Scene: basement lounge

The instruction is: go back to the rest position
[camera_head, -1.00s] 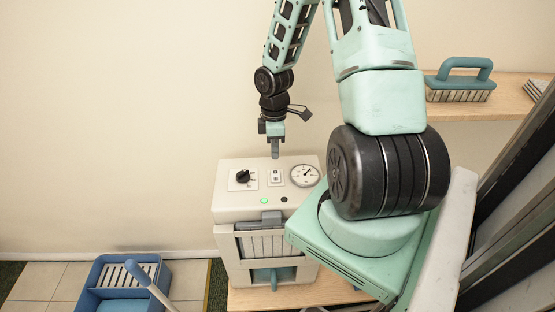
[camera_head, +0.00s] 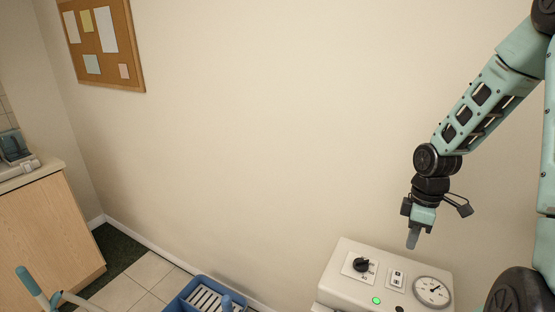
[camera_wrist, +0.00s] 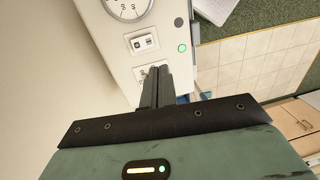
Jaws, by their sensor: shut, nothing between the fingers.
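My gripper (camera_head: 413,238) points down above the white control box in the head view, with a gap between its tip and the box top. Its fingers are shut and empty; they also show in the wrist view (camera_wrist: 156,88). The control box (camera_head: 338,284) has a black knob (camera_head: 361,265), a small switch (camera_head: 398,278), a round gauge (camera_head: 432,291) and a lit green lamp (camera_head: 376,300). In the wrist view the gauge (camera_wrist: 127,8), switch (camera_wrist: 143,42) and green lamp (camera_wrist: 182,48) show beyond the fingers. The lower box front is out of the head view.
A blue bucket (camera_head: 184,300) with a slatted insert stands on the tiled floor, a mop handle (camera_head: 38,288) left of it. A wooden cabinet (camera_head: 45,228) stands at the far left. A cork board (camera_head: 102,40) hangs on the wall. The space left of my arm is clear.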

